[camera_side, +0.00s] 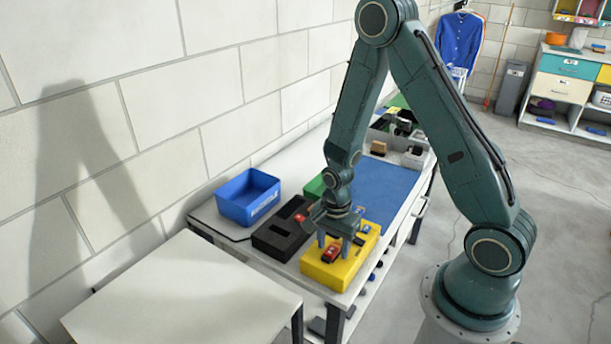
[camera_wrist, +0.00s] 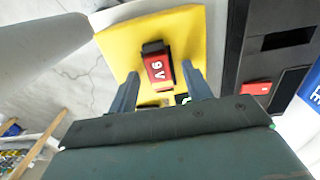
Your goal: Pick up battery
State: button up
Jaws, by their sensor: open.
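The battery (camera_wrist: 158,66) is a small red and black block marked 9V. It lies on a yellow tray (camera_wrist: 118,42), and in the side view the battery (camera_side: 331,253) shows on the tray's (camera_side: 318,272) near part. My gripper (camera_side: 334,244) is over the yellow tray with its fingers pointing down. In the wrist view my gripper (camera_wrist: 165,85) is open, with one finger on each side, and the battery lies between and a little beyond the fingertips. Nothing is held. Small dark and green items behind the battery are partly hidden by the gripper body.
A black foam tray (camera_side: 270,241) with cutouts and a red item lies left of the yellow tray. A blue bin (camera_side: 247,197) stands behind it by the wall. A blue mat (camera_side: 388,190) covers the table's far part. An empty white table (camera_side: 180,300) is in front.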

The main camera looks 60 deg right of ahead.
aim_at(333, 248)
dwell(0.4)
jog(key=c, duration=1.1)
jog(key=shift+o, duration=0.2)
jog(key=shift+r, duration=0.15)
notch_tip(333, 248, up, 20)
dwell(0.6)
